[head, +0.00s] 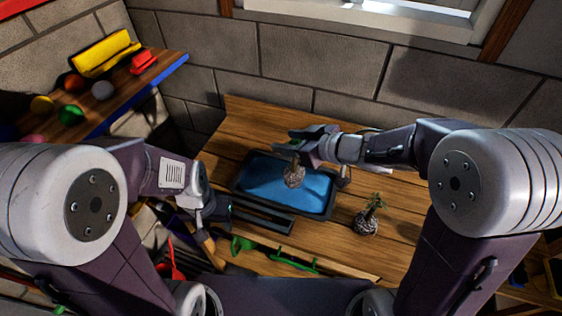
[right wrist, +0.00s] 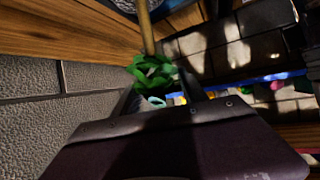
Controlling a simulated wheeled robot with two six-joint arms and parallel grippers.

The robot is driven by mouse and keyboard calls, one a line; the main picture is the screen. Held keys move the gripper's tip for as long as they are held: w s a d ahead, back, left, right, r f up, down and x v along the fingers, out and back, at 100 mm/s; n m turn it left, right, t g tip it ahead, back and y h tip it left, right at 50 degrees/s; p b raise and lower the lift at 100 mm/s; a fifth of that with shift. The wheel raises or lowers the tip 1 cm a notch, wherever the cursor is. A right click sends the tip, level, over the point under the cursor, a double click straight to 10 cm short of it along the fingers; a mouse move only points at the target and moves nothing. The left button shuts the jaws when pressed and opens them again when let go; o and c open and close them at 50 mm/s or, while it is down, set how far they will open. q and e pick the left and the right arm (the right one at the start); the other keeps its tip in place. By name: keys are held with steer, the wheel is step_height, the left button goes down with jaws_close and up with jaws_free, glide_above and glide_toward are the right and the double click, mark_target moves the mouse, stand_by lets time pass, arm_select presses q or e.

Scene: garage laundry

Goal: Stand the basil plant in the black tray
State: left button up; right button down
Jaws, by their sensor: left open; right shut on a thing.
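The black tray (head: 331,205) lies on the wooden bench and has a blue inside. My right gripper (head: 298,150) is above it, shut on a plant that I take to be the basil plant (head: 293,177). Its round, speckled root ball hangs below the fingers, over the tray; I cannot tell if it touches the tray floor. In the right wrist view, the plant's curly green leaves (right wrist: 152,75) sit at the fingers with a tan stem beyond. My left gripper (head: 218,208) is open and empty, left of the tray.
A second small plant with a speckled ball base (head: 367,222) stands on the bench right of the tray. Green tools (head: 290,262) lie near the front edge. A shelf (head: 150,88) with coloured balls is at the left. A block wall is behind.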

arm_select(q)
step_height(320, 180, down, 4)
steer(key=b, duration=0.3)
steer(key=shift+r, duration=0.15)
arm_select(e)
step_height(320, 180, down, 6)
steer(key=w+a, duration=0.2)
steer(key=shift+w+a+f, duration=0.15)
steer(key=shift+w+a, duration=0.05)
steer(key=shift+w, duration=0.2)
steer(key=c, duration=0.6)
jaws_free()
steer(key=shift+f, duration=0.1)
steer(key=shift+c, duration=0.2)
